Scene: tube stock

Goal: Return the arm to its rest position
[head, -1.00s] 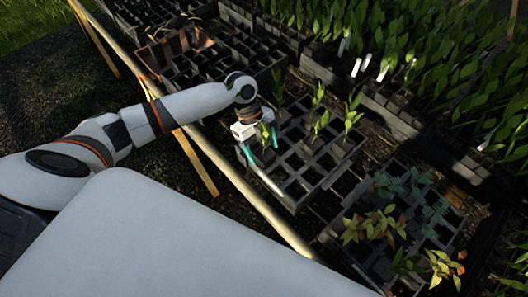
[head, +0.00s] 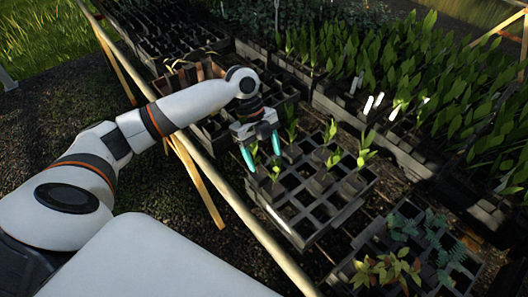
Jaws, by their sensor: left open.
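My left arm (head: 185,108) reaches in from the left over the wooden rail. Its gripper (head: 261,157) is open, with its two teal fingers pointing down above the near left corner of a dark cell tray (head: 300,205). A small green seedling (head: 275,172) stands in the tray just below and beside the fingers; I cannot tell whether they touch it. Several other seedlings stand in the tray's far cells, one of them here (head: 365,150). The tray's near cells look empty. My right gripper is out of view.
A wooden rail (head: 222,180) runs along the bench's near edge. A tray with reddish and green plants (head: 388,270) is at lower right. More empty cell trays (head: 215,125) lie behind my arm. Dense leafy plants (head: 380,60) fill the back right. Gravel ground is at left.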

